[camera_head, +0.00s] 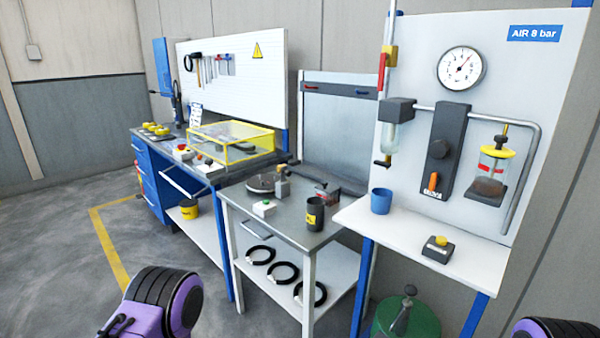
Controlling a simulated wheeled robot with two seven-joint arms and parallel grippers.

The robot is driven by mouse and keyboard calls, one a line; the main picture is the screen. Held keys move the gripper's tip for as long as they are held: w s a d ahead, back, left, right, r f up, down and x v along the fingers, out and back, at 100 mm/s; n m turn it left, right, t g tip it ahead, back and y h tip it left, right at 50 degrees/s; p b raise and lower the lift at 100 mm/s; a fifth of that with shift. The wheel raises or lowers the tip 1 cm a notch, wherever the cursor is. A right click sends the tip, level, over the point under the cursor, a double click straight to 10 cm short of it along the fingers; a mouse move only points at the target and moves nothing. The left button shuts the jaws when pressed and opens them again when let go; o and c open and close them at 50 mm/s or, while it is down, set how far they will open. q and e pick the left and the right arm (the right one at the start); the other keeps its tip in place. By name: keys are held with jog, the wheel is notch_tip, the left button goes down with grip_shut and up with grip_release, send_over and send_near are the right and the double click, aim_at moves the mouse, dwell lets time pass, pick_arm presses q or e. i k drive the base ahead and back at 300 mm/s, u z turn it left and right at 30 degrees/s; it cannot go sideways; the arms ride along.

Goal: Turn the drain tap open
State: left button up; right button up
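A white panel (545,95) on the right carries air fittings. On its left a vertical pipe has a yellow fitting and a red lever (382,72), which points down along the pipe. Below, a clear bowl (390,136) hangs from a grey block, with a small dark drain tap (382,161) at its lower end. The tap is too small to tell its setting. A blue cup (381,201) stands upright on the shelf beneath it, apart from it. Purple and black parts of my arms show at the bottom left and bottom right corner, away from the panel. Neither gripper's fingers show.
The panel also has a gauge (461,68), a dark block with an orange lever (433,182) and a yellow-capped bowl (492,170). A yellow push button (438,249) sits on the white shelf (385,232). A green canister (405,322) stands below. A metal table (290,222) adjoins on the left.

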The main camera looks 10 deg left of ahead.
aim_at(385, 163)
jog(key=u, duration=0.65)
jog(key=i, duration=0.75)
jog(key=z, duration=0.25)
